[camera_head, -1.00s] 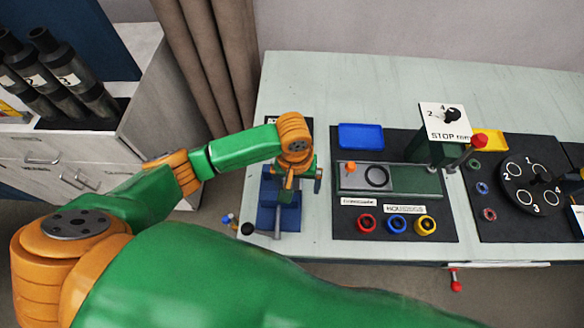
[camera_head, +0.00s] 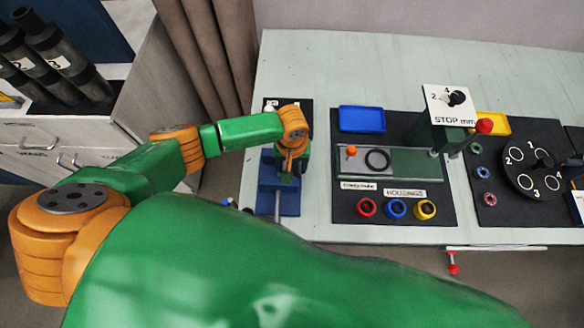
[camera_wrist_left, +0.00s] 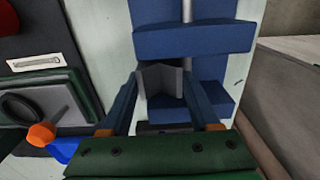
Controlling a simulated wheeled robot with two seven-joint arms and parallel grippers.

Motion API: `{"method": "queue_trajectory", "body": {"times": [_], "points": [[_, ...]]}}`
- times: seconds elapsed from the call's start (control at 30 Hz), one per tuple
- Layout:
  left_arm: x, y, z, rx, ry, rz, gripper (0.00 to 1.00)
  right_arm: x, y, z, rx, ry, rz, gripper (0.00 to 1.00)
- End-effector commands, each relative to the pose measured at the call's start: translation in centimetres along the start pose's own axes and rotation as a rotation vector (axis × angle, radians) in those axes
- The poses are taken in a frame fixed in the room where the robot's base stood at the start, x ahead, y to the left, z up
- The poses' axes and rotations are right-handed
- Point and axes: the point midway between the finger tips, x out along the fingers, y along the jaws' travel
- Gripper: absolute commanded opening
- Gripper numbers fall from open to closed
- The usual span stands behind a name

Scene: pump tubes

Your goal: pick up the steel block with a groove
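The steel block (camera_wrist_left: 160,81) is a small grey piece with a V-shaped groove, seen in the left wrist view by a blue vise (camera_wrist_left: 195,38). My left gripper (camera_wrist_left: 161,83) is open, with one blue finger on each side of the block. I cannot tell whether the fingers touch it. In the head view my left gripper (camera_head: 290,170) is over the blue vise (camera_head: 279,198) at the table's left end and hides the block. My right gripper is not in view.
Right of the vise, a black mat (camera_head: 345,220) bears a green fixture (camera_head: 410,165), a blue tray (camera_head: 361,119) and several coloured rings. A black dial plate (camera_head: 528,163) lies further right. The back of the table (camera_head: 340,70) is clear.

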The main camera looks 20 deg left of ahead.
Motion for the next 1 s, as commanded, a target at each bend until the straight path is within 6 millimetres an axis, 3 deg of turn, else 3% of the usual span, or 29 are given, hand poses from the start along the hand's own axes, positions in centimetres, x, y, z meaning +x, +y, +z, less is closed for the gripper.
{"method": "queue_trajectory", "body": {"times": [0.03, 0.2, 0.67, 1.0], "points": [[0.0, 0.0, 0.0, 0.0, 0.0, 0.0, 0.41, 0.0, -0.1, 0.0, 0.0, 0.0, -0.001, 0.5], [0.0, 0.0, 0.0, 0.0, 0.0, 0.0, 0.0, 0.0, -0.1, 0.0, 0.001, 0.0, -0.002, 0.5], [-0.6, 0.1, 0.3, 0.001, 0.0, 0.003, 0.0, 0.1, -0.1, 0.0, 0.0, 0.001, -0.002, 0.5], [-6.0, 0.1, 0.3, 0.0, 0.003, 0.005, 0.0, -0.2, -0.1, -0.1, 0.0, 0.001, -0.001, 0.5]]}}
